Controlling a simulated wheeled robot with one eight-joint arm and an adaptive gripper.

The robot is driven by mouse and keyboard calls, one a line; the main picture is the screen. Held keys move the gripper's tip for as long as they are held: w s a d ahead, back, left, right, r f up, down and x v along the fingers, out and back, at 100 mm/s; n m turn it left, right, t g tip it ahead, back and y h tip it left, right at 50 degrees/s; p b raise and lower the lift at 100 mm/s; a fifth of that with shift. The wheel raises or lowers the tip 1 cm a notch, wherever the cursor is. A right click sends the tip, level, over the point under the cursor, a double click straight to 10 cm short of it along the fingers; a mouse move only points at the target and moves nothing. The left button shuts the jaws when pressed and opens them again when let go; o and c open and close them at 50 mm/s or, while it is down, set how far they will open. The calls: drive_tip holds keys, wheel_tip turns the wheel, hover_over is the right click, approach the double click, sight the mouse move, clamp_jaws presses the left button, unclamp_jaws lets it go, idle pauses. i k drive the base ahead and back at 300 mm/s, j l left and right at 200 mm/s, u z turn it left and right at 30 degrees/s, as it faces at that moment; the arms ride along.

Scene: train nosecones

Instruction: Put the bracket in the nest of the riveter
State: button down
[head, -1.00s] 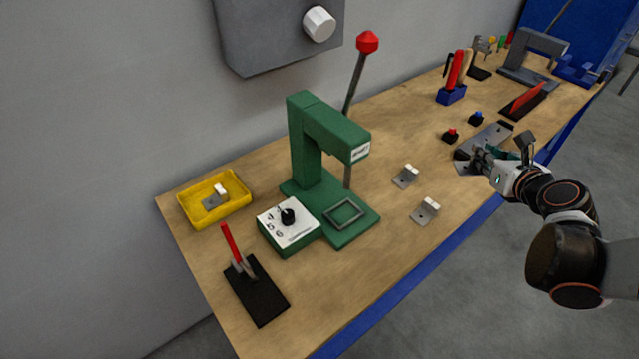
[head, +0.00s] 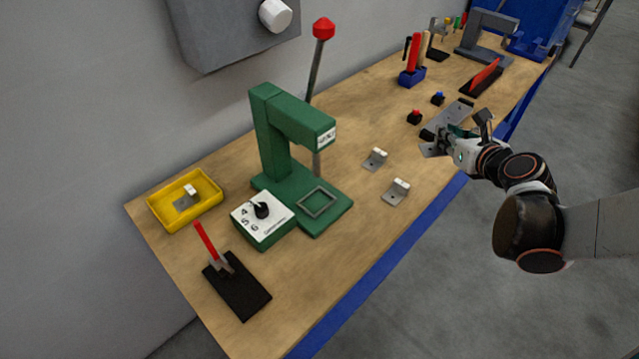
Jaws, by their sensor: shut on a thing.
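The green riveter (head: 278,145) stands on the bench, with a red-knobbed lever (head: 317,75). Its nest, a square grey frame (head: 336,203) on the green base, looks empty. My gripper (head: 439,146) is over the bench to the right of the riveter, well apart from the nest. It is shut on a small light grey piece (head: 429,151), which looks like a bracket but is mostly hidden by the fingers. Two loose brackets lie on the bench, one farther back (head: 374,160) and one nearer the front edge (head: 395,193). Another bracket (head: 187,198) lies in the yellow tray.
The yellow tray (head: 163,222) is left of the riveter. A white-topped dial box (head: 258,232) adjoins its base; a black pad (head: 245,292) with a red-handled tool is in front.

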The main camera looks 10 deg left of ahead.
sight(317, 200)
drive_tip(key=k+u, duration=0.25)
drive_tip(key=k+j+u, duration=0.15)
drive_tip(key=k+u, duration=0.15)
drive_tip(key=u, duration=2)
drive_tip(key=i+j+u, duration=0.1)
drive_tip(key=j+u, duration=0.3)
drive_tip(key=i+j+u, duration=0.15)
drive_tip(key=u, duration=0.3)
drive_tip(key=i+j+u, duration=0.15)
drive_tip(key=u, duration=0.25)
drive_tip(key=i+z, duration=0.5)
drive_tip(key=i+j+z, duration=0.25)
drive_tip(key=z, duration=0.2)
drive_tip(key=i+l+z, duration=0.1)
drive_tip(key=z, duration=0.3)
drive_tip(key=i+z, duration=0.2)
drive_tip(key=z, duration=0.2)
drive_tip(key=i+z, duration=0.15)
drive_tip(key=z, duration=0.3)
drive_tip(key=i+z, duration=0.15)
drive_tip(key=z, duration=0.25)
drive_tip(key=i+j+z, duration=0.1)
drive_tip(key=z, duration=0.3)
drive_tip(key=i+z, duration=0.25)
drive_tip(key=z, duration=0.15)
drive_tip(key=i+z, duration=0.25)
drive_tip(key=z, duration=0.2)
drive_tip(key=i+j+z, duration=0.1)
drive_tip(key=i+z, duration=0.3)
drive_tip(key=k, duration=0.1)
